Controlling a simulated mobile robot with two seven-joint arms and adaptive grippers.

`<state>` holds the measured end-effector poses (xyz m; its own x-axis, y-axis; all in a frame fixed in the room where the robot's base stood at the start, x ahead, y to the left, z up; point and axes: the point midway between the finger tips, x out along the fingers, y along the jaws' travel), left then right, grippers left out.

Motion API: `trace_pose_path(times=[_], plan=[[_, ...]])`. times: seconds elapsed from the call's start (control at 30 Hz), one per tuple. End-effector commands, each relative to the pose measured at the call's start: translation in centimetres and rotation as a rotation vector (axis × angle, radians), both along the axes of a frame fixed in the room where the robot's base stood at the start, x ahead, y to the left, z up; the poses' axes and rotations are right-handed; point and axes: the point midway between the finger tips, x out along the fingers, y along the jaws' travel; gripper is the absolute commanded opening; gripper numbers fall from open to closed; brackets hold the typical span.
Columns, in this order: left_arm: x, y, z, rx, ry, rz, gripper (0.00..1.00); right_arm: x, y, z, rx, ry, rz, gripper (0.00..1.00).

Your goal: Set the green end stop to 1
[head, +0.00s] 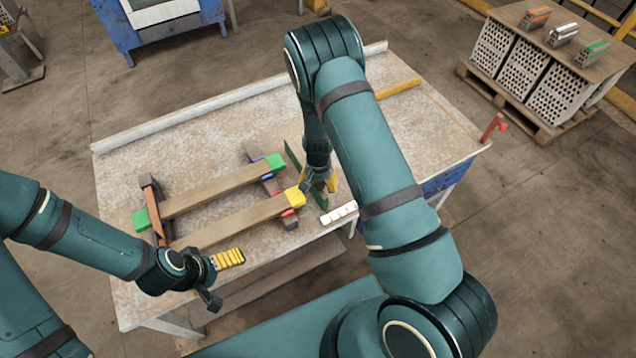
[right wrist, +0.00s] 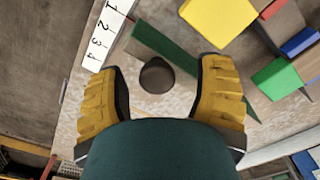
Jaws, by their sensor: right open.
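The dark green end stop (right wrist: 168,47) is a thin bar that runs diagonally in the right wrist view; it also shows in the head view (head: 292,154). A dark round knob (right wrist: 157,75) stands beside it. The white scale strip (right wrist: 102,35) with figures 1 to 4 lies to its left. I cannot tell which figure the stop lines up with. My right gripper (head: 321,184) points down over the table, open, its yellow fingers on either side of the knob without visible contact. My left gripper (head: 214,279) is open and empty at the table's front edge.
A wooden rail frame (head: 215,189) with green, yellow, blue and red blocks lies left of my right gripper. The speckled table (head: 225,125) is clear behind it. A red lever (head: 491,127) sits at the right edge. A pallet of bricks (head: 523,70) stands far right.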

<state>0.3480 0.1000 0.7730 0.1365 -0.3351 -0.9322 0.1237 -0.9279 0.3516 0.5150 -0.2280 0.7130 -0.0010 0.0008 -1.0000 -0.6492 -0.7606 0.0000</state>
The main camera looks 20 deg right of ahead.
Motion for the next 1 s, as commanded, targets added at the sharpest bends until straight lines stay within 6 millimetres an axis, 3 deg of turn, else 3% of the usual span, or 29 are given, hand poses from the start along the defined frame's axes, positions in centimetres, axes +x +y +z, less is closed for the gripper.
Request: trace_pose_path(times=[0.4, 0.6, 1.0], plan=[[0.0, 0.0, 0.0, 0.0, 0.0, 0.0, 1.0, 0.1, 0.2, 7.6, 0.001, -0.005, 0.002, 0.66], [0.0, 0.0, 0.0, 0.0, 0.0, 0.0, 1.0, 0.1, 0.2, 10.5, 0.002, -0.003, 0.001, 0.66], [0.0, 0.0, 0.0, 0.0, 0.0, 0.0, 1.0, 0.0, 0.1, 11.6, 0.001, 0.002, 0.001, 0.66]])
